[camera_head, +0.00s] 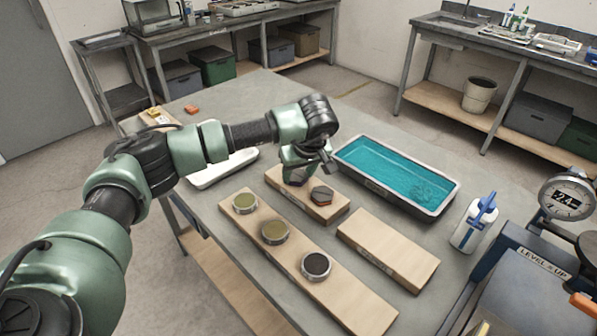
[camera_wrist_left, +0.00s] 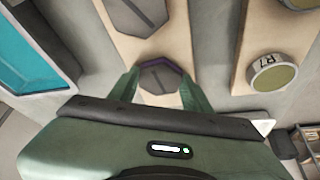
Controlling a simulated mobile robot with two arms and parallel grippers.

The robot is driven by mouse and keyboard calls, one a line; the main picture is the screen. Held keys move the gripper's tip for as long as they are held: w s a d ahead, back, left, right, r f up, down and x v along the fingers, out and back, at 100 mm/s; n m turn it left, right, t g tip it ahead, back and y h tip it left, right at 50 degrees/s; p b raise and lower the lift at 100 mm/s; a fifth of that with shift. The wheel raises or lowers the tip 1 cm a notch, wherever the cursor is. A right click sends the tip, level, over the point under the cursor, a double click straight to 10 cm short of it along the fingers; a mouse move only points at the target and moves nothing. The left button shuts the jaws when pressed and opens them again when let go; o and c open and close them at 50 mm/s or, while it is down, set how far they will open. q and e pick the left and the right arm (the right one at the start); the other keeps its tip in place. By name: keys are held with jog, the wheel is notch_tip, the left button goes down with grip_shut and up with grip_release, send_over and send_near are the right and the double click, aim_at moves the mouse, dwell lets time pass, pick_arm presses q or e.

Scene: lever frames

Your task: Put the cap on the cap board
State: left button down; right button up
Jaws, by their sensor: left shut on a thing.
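My left gripper (camera_head: 299,178) is shut on a dark hexagonal cap with a purple rim, which shows between the fingers in the left wrist view (camera_wrist_left: 160,78). The gripper points down over the far-left end of a wooden board (camera_head: 335,212). I cannot tell whether the held cap touches this board. A second hexagonal cap (camera_head: 321,195), grey-brown on top, sits on the same board, and it also shows in the wrist view (camera_wrist_left: 136,14). A bare wooden board (camera_head: 388,250) lies to the right. No label shows which one is the cap board. My right gripper is out of view.
A long board (camera_head: 350,303) in front carries three round tins (camera_head: 275,232). A tray of teal liquid (camera_head: 398,174) stands behind the boards. A white bottle with a blue top (camera_head: 474,222) and a dial gauge (camera_head: 567,197) are on the right. A white tray (camera_head: 222,168) lies behind my arm.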

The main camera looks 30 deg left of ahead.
pick_arm(q)
jog(key=shift+f, duration=0.15)
jog(key=c, duration=0.7)
grip_release()
jog(key=shift+o, duration=0.2)
jog(key=shift+r, duration=0.3)
jog(key=b+v, duration=0.2)
jog(key=v, duration=0.9)
jog(key=shift+s+d+r, duration=0.2)
jog(key=shift+r, duration=0.1)
